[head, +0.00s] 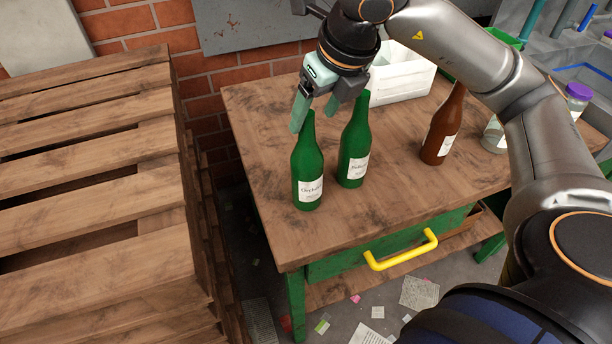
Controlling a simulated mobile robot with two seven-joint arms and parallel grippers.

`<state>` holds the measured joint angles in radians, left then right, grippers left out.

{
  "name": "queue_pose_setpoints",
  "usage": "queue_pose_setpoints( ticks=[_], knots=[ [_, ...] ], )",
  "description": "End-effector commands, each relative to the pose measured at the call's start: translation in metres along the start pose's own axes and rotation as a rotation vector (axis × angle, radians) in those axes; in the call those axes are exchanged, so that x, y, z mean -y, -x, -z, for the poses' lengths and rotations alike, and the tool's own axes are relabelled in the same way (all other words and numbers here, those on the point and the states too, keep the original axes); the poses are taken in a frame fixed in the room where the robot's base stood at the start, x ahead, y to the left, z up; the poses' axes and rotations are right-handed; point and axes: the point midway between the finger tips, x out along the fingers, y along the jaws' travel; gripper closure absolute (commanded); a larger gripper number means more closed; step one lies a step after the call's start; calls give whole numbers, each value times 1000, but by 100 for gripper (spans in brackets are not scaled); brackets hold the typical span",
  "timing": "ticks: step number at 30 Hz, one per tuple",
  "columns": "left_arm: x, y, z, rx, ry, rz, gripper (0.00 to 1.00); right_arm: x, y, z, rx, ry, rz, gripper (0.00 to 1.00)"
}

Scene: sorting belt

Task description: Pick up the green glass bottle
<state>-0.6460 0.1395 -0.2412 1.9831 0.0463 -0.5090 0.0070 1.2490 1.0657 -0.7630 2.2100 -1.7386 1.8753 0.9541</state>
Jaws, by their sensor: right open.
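Two green glass bottles with white labels stand upright on the wooden table. The nearer green bottle (307,172) is on the left. The other green bottle (354,145) is just to its right and a little farther back. My right gripper (315,108) is open and empty of any visible hold, with its fingers pointing down at the height of the bottle necks. One finger shows beside the top of the left bottle. The other finger shows between the two bottles. I cannot tell whether either finger touches glass. My left gripper is out of view.
A brown bottle (443,127) and a clear jar (494,134) stand farther right on the table (262,112). A white bin (402,76) is at the back. A purple-lidded jar (577,97) is at the far right. Stacked pallets (85,160) stand left; a yellow drawer handle (401,254) sticks out in front.

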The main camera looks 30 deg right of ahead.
Motion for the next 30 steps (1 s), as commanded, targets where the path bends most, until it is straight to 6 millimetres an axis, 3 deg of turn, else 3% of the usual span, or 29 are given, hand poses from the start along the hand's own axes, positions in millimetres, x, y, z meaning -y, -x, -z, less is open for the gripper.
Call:
queue_pose_setpoints(
  ticks=[5, 15, 23, 30],
  knots=[
    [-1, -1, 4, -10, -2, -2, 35, -1, -13, 0, -2, 0, 0, 28],
    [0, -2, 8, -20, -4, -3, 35, -6, -58, -1, -3, 1, 0, 28],
    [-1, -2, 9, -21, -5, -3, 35, -6, -61, -1, 0, 1, -1, 28],
    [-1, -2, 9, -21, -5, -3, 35, -6, -60, -1, 0, 1, 0, 53]
  ],
)
